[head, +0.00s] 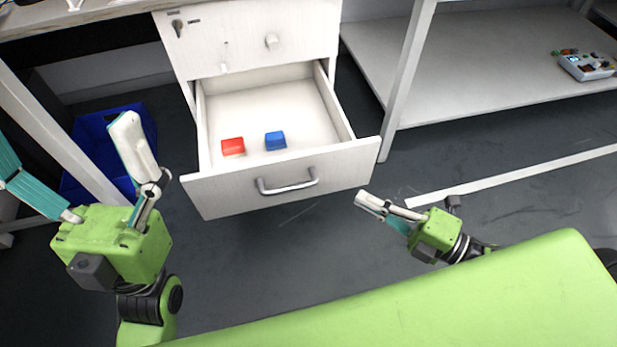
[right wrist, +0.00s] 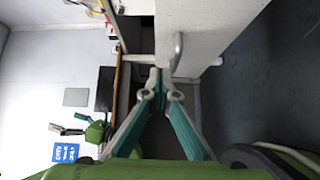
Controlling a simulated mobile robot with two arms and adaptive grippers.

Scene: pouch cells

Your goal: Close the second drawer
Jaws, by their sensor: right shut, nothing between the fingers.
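The second drawer (head: 215,197) is pulled well out of the white cabinet, below a shut top front. Its front has a grey bar handle (head: 288,186), which also shows in the right wrist view (right wrist: 177,52). A red block (head: 232,146) and a blue block (head: 275,140) lie inside it. My right gripper (head: 362,200) is shut and empty, just right of the drawer front's lower right corner and apart from the handle. In the right wrist view its fingertips (right wrist: 161,76) point toward the drawer front. My left gripper (head: 65,128) is open and empty, left of the drawer, fingers spread wide.
A blue bin (head: 100,127) stands on the floor behind my left gripper. A white table leg (head: 402,85) and a low shelf (head: 480,75) stand right of the cabinet; a small device (head: 585,66) sits on the shelf. The dark floor before the drawer is clear.

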